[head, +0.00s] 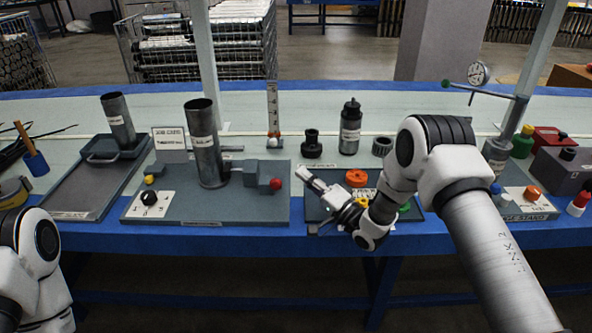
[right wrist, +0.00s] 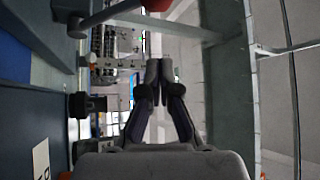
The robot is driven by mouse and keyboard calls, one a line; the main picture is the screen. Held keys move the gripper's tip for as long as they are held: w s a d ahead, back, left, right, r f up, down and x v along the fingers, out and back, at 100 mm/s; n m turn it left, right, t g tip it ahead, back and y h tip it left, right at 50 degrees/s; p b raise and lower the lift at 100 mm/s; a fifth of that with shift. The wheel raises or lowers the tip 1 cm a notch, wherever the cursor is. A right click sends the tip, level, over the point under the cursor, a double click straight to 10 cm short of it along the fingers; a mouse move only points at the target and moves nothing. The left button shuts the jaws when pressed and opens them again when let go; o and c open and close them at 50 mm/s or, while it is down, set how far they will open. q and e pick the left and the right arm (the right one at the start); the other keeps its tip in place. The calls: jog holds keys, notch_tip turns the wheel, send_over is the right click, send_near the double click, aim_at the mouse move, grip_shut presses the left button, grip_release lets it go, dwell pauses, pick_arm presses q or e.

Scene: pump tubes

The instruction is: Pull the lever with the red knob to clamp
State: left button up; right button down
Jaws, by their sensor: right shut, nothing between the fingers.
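The red knob (head: 276,184) sits at the right end of a grey clamp lever and block (head: 256,172), beside an upright metal tube (head: 206,150) on a grey base plate (head: 250,210). The red knob also shows at the top edge of the right wrist view (right wrist: 155,4), with a grey rod (right wrist: 108,14) leading to it. My right gripper (head: 304,173) is shut and empty, just right of the knob and apart from it. Its closed fingers also show in the right wrist view (right wrist: 158,68). My left arm is at the lower left; its gripper is out of view.
A selector dial plate (head: 149,202) is on the same base. An orange knob (head: 356,177) on a tray is close to my right arm. A dark bottle (head: 350,128) and a ruler stand (head: 272,105) are behind. Another tube (head: 117,122) stands left.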

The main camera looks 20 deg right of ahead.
jog(key=v, duration=0.4)
jog(key=f+v, duration=0.1)
jog(key=v, duration=0.1)
jog(key=shift+d, duration=0.25)
jog(key=shift+a, duration=0.1)
